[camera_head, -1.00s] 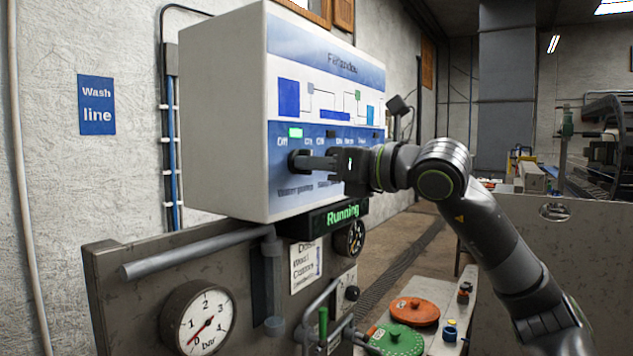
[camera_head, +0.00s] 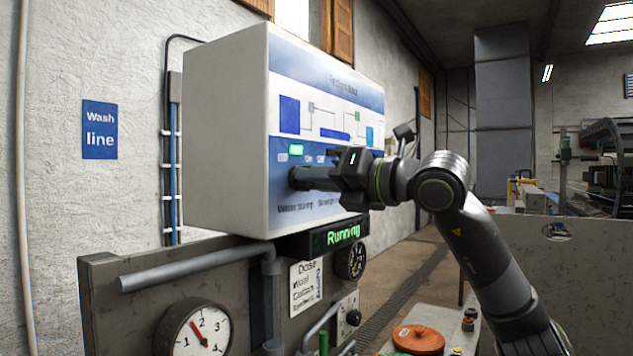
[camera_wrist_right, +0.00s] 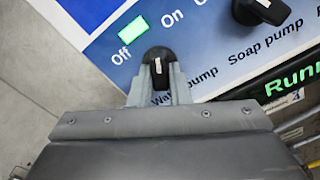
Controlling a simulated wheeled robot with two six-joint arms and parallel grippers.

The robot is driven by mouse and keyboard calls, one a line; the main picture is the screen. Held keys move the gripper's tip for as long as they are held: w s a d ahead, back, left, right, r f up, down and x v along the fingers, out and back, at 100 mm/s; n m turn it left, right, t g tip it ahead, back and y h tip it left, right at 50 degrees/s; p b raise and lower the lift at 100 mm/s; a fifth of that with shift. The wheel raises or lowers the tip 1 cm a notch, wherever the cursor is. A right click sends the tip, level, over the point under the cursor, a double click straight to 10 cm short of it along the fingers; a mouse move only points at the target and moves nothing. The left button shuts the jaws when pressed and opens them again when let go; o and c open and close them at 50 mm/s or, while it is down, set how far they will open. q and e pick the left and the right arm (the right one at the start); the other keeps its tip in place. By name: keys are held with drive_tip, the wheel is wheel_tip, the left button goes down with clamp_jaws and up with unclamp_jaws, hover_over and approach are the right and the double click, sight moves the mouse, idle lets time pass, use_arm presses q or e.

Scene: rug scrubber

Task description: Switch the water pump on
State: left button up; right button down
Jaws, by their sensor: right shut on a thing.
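The water pump knob (camera_wrist_right: 158,58) is a black rotary knob on the control box's blue lower panel. In the right wrist view its white mark shows, and its label "Water pump" is partly covered. The marks "Off" and "On" stand above it, with a lit green lamp (camera_wrist_right: 132,28) between them. My right gripper (camera_wrist_right: 158,88) is shut on this knob, one finger on each side. In the head view the right gripper (camera_head: 312,178) reaches it from the right. The control box (camera_head: 228,140) is white. My left gripper is not in view.
A green "Running" display (camera_head: 340,235) is lit under the box. A pressure gauge (camera_head: 195,335) at lower left has its needle between 1 and 2. The soap pump knob (camera_wrist_right: 262,10) is close by on the right. An orange lid (camera_head: 418,340) lies below.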

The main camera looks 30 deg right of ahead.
drive_tip(key=c, duration=1.4)
unclamp_jaws()
drive_tip(key=shift+o, duration=0.2)
drive_tip(key=b+v, duration=1)
drive_tip(key=v, duration=0.7)
drive_tip(key=shift+b, duration=0.3)
drive_tip(key=shift+s+d, duration=0.1)
drive_tip(key=shift+s, duration=0.05)
